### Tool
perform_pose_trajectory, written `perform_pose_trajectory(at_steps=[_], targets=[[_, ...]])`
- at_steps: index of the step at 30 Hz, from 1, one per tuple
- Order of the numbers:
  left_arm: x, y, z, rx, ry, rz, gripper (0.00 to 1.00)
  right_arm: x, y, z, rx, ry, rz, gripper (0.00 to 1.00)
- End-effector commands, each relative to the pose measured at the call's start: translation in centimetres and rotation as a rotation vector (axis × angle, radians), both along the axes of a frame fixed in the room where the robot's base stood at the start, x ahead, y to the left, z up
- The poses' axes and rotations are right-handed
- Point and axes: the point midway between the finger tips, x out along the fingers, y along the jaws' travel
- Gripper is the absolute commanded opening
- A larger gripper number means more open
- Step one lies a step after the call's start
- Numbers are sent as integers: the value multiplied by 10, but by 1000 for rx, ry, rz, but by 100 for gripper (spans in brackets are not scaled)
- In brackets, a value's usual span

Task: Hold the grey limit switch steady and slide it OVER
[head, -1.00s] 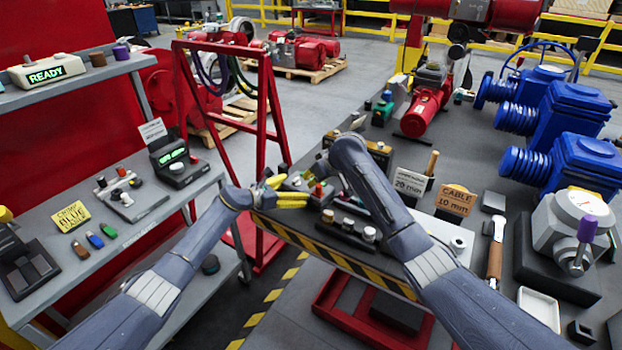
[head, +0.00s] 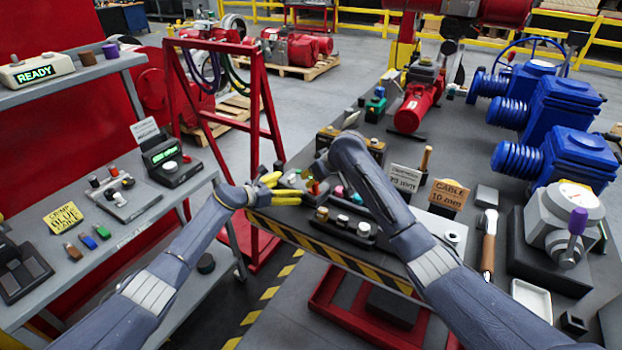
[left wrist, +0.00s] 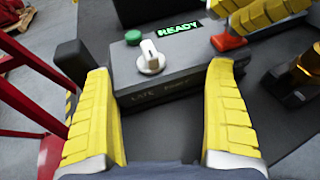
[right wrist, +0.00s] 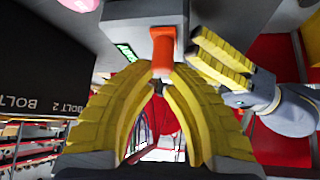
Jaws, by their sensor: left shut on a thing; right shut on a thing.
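The grey limit switch (left wrist: 185,75) is a box with a lit READY display, a green button, a white knob and an orange lever (left wrist: 228,42). In the head view the switch (head: 292,181) is small and partly covered by my grippers. My left gripper (left wrist: 159,68) has one yellow finger at each side of the box and is shut on it. My right gripper (right wrist: 163,75) is shut on the orange lever, which stands between its fingertips in the right wrist view (right wrist: 162,45). My left fingers also show close beside it there.
A black tray with several knobs (head: 345,226) lies in front of the switch at the striped bench edge. Sign cards (head: 449,196) stand to the right. A red frame (head: 215,110) stands left of the bench. Blue actuators (head: 548,112) line the right side.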

Motion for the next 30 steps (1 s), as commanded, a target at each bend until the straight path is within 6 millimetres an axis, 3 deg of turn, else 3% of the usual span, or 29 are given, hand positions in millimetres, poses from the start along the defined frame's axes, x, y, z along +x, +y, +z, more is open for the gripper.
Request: perform_pose_trajectory(at_steps=[17,30], targets=[[0,1,-2,4,1,2,74,32,22,3,-1,-2,-1,0],[0,0,-2,3,1,1,69,6,4,42,0,-5,1,0]])
